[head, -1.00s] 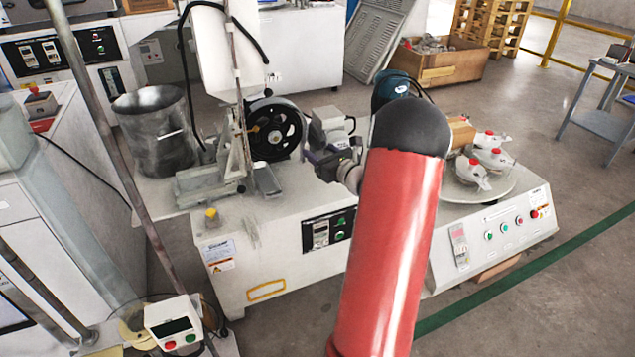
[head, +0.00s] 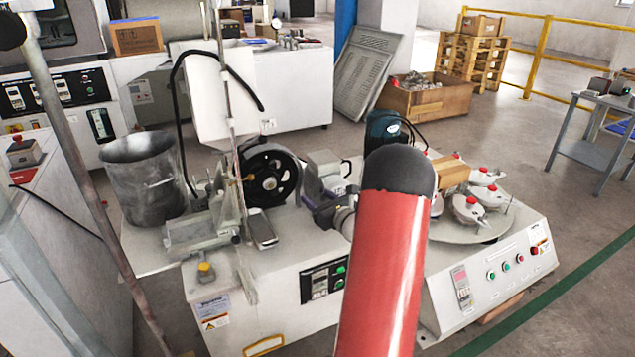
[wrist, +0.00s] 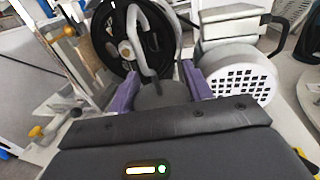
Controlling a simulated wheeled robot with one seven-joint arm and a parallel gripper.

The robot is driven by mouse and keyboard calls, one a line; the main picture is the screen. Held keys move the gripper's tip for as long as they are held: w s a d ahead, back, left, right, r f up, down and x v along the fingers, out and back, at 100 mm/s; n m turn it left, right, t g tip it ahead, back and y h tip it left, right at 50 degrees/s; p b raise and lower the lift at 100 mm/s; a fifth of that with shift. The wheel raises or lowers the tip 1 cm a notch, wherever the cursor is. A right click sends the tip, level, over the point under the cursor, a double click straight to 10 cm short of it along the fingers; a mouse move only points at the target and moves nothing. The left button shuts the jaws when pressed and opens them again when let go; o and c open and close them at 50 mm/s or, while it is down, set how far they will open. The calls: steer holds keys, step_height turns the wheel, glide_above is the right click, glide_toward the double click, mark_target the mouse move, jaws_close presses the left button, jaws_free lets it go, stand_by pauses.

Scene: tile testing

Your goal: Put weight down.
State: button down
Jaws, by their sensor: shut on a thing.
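My gripper (head: 307,197) is at the right side of the black wheel of the left machine. In the wrist view its purple fingers (wrist: 160,88) are shut on a grey weight (wrist: 140,45) with a tall looped handle. The weight's lower part shows between the fingers, and its underside is hidden. The handle overlaps the black wheel (wrist: 108,40) in the wrist view; I cannot tell whether they touch. In the head view the wheel (head: 268,160) is clear, but the weight is too small to make out well.
A grey motor (wrist: 237,75) stands close to the right of my fingers. A metal chute (head: 262,228) lies before the wheel. A grey bucket (head: 145,185) stands on the left. To the right, a round turntable (head: 455,233) carries several red-topped weights.

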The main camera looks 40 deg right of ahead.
steer(key=shift+f, duration=4)
steer(key=shift+f, duration=0.15)
steer(key=c, duration=0.6)
jaws_free()
